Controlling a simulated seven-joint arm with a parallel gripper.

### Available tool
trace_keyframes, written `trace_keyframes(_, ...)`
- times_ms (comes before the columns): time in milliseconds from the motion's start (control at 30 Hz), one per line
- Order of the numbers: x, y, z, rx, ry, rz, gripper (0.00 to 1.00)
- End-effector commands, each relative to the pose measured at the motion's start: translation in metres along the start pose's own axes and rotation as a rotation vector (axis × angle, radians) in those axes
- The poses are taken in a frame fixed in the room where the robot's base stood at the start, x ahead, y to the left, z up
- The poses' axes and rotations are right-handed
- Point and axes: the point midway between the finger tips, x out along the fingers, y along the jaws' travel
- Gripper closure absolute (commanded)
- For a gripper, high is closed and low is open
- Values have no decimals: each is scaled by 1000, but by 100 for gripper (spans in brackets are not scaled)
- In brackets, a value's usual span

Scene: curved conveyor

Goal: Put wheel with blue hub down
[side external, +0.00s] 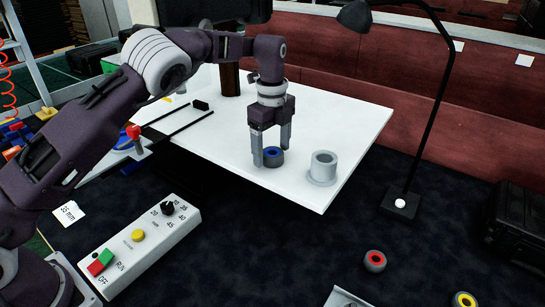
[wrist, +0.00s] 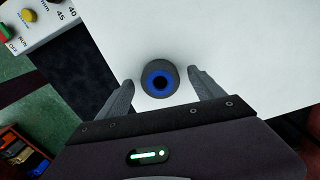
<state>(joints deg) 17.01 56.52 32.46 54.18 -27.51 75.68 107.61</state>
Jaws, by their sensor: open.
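The wheel with blue hub (side external: 272,159) is a dark grey ring with a blue centre. It rests on the white table (side external: 347,125), near its front edge. My gripper (side external: 272,158) is over it, with one finger on each side. In the wrist view the wheel (wrist: 171,79) sits between the two fingers of my gripper (wrist: 162,88), with a visible gap to each finger. The jaws are open.
A grey flanged cylinder (side external: 323,168) stands on the table just right of the wheel. A black lamp (side external: 399,204) stands beyond the table's right edge. A control box (side external: 139,238) is at front left. Wheels with red (side external: 375,260) and yellow (side external: 465,300) hubs lie lower right.

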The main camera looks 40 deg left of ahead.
Motion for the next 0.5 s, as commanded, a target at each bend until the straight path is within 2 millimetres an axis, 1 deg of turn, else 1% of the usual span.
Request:
trace_keyframes(167,1,0,0,0,0,-1,23)
trace_keyframes(200,1,0,0,0,0,-1,25)
trace_keyframes(267,1,0,0,0,0,-1,37)
trace_keyframes(300,1,0,0,0,0,-1,44)
trace_keyframes(367,1,0,0,0,0,-1,56)
trace_keyframes(500,1,0,0,-1,0,-1,84)
